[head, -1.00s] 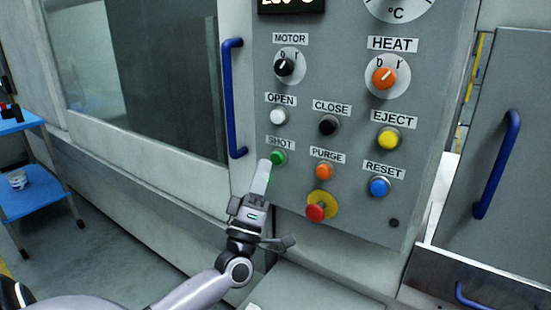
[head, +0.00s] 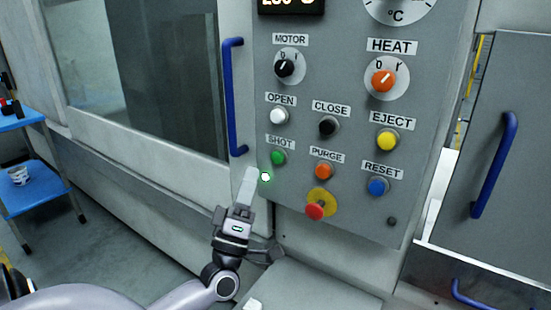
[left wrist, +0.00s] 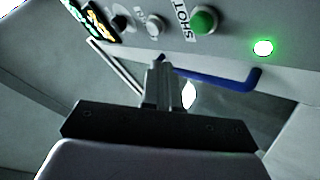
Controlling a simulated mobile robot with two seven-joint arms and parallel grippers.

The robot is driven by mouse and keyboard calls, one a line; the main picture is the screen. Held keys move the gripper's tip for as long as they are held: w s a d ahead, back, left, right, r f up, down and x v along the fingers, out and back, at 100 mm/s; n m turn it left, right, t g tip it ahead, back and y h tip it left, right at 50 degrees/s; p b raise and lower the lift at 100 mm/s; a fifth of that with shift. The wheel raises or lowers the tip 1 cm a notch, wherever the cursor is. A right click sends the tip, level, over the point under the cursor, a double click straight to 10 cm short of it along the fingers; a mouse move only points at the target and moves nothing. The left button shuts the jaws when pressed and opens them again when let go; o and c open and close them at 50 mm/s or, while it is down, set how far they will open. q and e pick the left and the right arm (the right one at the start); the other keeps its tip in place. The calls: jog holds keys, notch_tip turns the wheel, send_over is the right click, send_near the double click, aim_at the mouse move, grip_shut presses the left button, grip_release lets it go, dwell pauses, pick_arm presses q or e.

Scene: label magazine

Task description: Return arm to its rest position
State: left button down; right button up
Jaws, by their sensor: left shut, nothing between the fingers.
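My left gripper (head: 250,172) is shut and empty, in front of the machine's grey front, below and left of the green SHOT button (head: 278,157). It stands apart from the button. In the left wrist view the shut fingers (left wrist: 157,70) point toward the panel, with the green button (left wrist: 204,20) beyond them to the upper right. A small bright green-white light (head: 265,177) glows below and left of the button, beside the fingertip; it also shows in the left wrist view (left wrist: 263,48). My right gripper is not in view.
The control panel (head: 350,215) also carries a red knob on a yellow base (head: 315,211) and a blue RESET button (head: 378,187). A blue door handle (head: 233,98) stands up just above the gripper. A blue shelf (head: 40,193) is at far left, with open floor (head: 95,255) beside it.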

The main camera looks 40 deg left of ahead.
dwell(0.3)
pick_arm(q)
jog(key=s+d+f+m+g+h, duration=0.1)
jog(key=d+f+m+g+h, duration=0.2)
jog(key=d+f+m+h, duration=0.45)
jog(key=s+d+f+m+g+h, duration=0.1)
jog(key=d+f+m+g+h, duration=0.35)
jog(key=f, duration=0.65)
jog(key=s+d+f+m+g, duration=0.3)
jog(key=s+f, duration=0.3)
jog(key=f, duration=0.2)
jog(key=s+d+f+m+g+y, duration=0.1)
jog(key=s+d+f+m+g, duration=0.2)
jog(key=f, duration=0.4)
jog(key=s+g, duration=0.1)
jog(key=s, duration=0.1)
jog(key=shift+s+f+g, duration=0.35)
jog(key=shift+f, duration=0.05)
dwell(0.7)
